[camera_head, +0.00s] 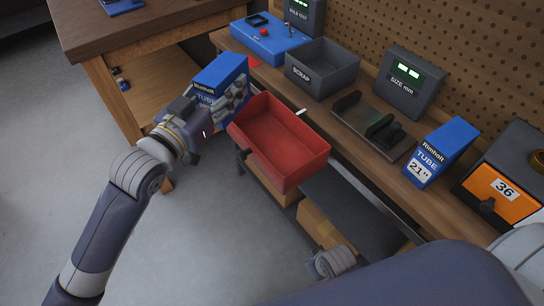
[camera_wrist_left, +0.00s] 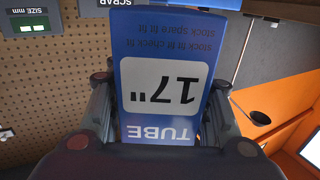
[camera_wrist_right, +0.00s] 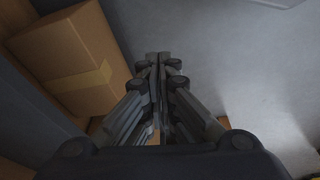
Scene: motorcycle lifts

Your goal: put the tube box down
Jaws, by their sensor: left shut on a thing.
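The blue Rimholt tube box (camera_head: 220,74) is in my left gripper (camera_head: 232,98), held up near the left end of the workbench, left of the red bin. In the left wrist view the box (camera_wrist_left: 165,50) shows upside-down print reading 17" and TUBE, with the fingers of my left gripper (camera_wrist_left: 162,105) on both its sides. A second blue tube box (camera_head: 438,152), marked 21", stands upright on the workbench at the right. My right gripper (camera_wrist_right: 162,62) has its fingers together with nothing between them, below the bench near a cardboard box.
The red bin (camera_head: 280,138) at the bench's front edge looks empty. Behind it stand a grey SCRAP bin (camera_head: 322,72), a blue bulb tester (camera_head: 268,42) and a size gauge (camera_head: 410,84) with a plate. A cardboard box (camera_wrist_right: 75,60) lies below. A wooden table (camera_head: 130,25) stands left.

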